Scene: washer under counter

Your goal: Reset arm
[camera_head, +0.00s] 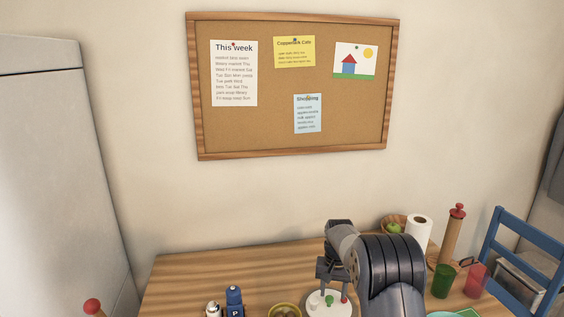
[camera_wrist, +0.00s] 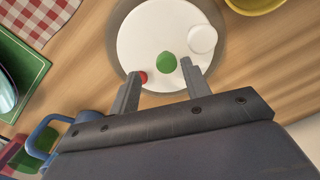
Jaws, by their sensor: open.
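My gripper (camera_head: 333,287) points down over the wooden table, with my arm reaching up from the bottom right in the head view. In the wrist view my gripper (camera_wrist: 159,66) has its two fingers apart, with nothing held between them. Below it is a round white plate or disc (camera_head: 316,311), which also shows in the wrist view (camera_wrist: 150,35). A green piece (camera_wrist: 167,63), a red piece (camera_wrist: 142,77) and a white round piece (camera_wrist: 202,39) are on it. The green piece appears between the fingertips, but I cannot tell how far below.
A blue bottle (camera_head: 234,301) and a yellow bowl (camera_head: 285,308) stand left of the disc. A paper roll (camera_head: 418,232), a wooden mill (camera_head: 451,235), a green cup (camera_head: 443,281) and a red cup (camera_head: 476,280) stand right. A blue chair (camera_head: 524,236) is beyond. The back-left tabletop is clear.

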